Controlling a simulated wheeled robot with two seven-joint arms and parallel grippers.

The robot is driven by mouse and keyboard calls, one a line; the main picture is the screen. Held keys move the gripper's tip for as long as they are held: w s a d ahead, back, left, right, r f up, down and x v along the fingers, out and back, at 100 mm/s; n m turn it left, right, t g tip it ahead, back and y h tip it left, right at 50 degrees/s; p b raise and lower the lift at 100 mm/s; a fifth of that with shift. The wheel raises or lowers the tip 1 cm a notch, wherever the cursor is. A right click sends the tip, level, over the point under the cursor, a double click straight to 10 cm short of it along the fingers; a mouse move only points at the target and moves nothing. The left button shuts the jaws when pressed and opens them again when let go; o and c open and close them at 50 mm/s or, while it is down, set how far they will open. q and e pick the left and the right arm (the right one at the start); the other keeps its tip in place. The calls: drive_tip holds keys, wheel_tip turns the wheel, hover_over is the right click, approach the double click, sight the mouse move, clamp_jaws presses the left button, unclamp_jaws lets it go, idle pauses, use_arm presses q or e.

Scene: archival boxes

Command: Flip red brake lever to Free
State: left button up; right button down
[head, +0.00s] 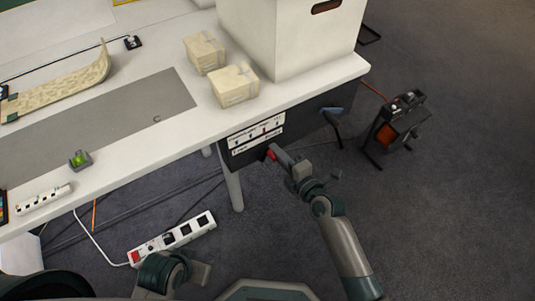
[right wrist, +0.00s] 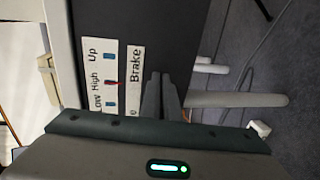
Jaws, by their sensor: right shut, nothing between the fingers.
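The control panel (head: 246,150) hangs under the table's front edge, with white label strips. A small red piece (head: 271,156), which looks like the brake lever, shows at the tip of my right gripper (head: 275,151). In the right wrist view the "Brake" label (right wrist: 135,65) shows beside my right gripper (right wrist: 160,82). Its fingers are shut with nothing between them, close to the panel. The lever's position and any "Free" marking are hidden there. My left gripper (head: 198,273) is low at the bottom of the head view, away from the panel; its fingers are unclear.
A white table (head: 150,150) carries a large white box (head: 285,40), two small cartons (head: 234,86) and a grey mat (head: 100,115). A table leg (head: 234,188) stands below the panel. A power strip (head: 175,238) and cables lie on the floor. A black-and-orange device (head: 395,125) stands right.

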drive_tip(key=shift+s+a+p, duration=0.2)
drive_tip(key=shift+s+a, duration=0.3)
drive_tip(key=shift+a, duration=0.15)
drive_tip(key=shift+s+a+p, duration=0.2)
drive_tip(key=shift+s+a, duration=0.25)
drive_tip(key=shift+a, duration=0.2)
use_arm(q)
wheel_tip(320, 180, up, 2)
drive_tip(key=shift+r+p, duration=0.1)
drive_tip(key=shift+p, duration=0.5)
use_arm(e)
drive_tip(key=s+d, duration=0.4)
drive_tip(key=d, duration=0.1)
drive_tip(key=shift+s+d, duration=0.25)
drive_tip(key=shift+d, duration=0.1)
drive_tip(key=shift+f, duration=0.1)
